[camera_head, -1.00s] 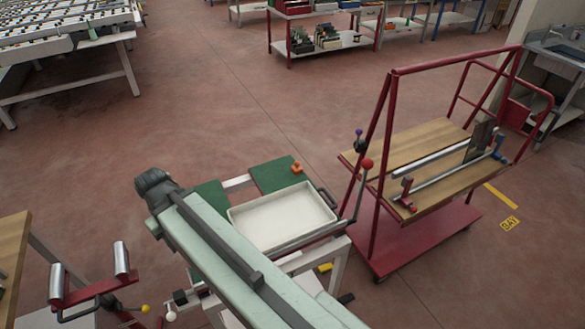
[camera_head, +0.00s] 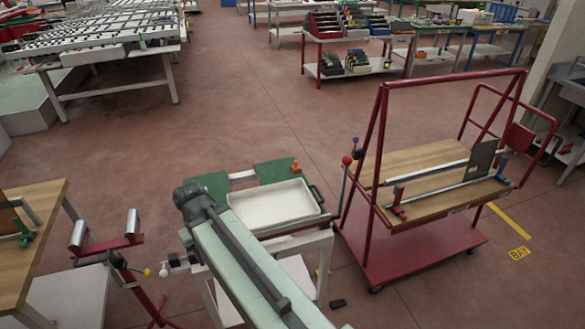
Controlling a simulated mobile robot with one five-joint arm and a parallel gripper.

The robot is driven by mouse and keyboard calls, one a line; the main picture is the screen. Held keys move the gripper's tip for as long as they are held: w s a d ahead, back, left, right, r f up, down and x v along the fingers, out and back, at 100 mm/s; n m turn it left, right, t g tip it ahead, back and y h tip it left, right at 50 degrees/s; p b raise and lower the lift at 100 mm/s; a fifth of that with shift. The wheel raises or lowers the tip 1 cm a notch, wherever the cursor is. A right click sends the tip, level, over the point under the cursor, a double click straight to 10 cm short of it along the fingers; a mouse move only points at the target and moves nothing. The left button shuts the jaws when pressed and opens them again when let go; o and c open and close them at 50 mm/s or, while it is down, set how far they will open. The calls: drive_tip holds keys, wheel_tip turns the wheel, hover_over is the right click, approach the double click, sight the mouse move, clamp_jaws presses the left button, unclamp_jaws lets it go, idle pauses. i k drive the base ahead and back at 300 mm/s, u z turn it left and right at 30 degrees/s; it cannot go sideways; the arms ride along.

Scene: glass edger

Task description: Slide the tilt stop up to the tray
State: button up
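The pale cream tray (camera_head: 292,221) is a shallow rectangle on a white-framed stand with green pads. A small orange piece (camera_head: 296,167) stands upright on the right green pad (camera_head: 268,174), just behind the tray and apart from it. It may be the tilt stop, but I cannot tell for sure. A dark rail (camera_head: 300,226) runs along the tray's front edge. A pale green beam with a dark grey end crosses in front and hides the stand's left part. My gripper is not in view.
A red trolley (camera_head: 415,250) with wooden shelf and metal bars stands close at right. A roller stand (camera_head: 105,240) and wooden bench (camera_head: 30,235) are at left. A dark block (camera_head: 338,303) lies on the floor. Open floor lies behind the stand.

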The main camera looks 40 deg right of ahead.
sight(295, 168)
drive_tip(key=z, duration=0.15)
drive_tip(key=i, duration=0.9)
drive_tip(key=u, duration=0.05)
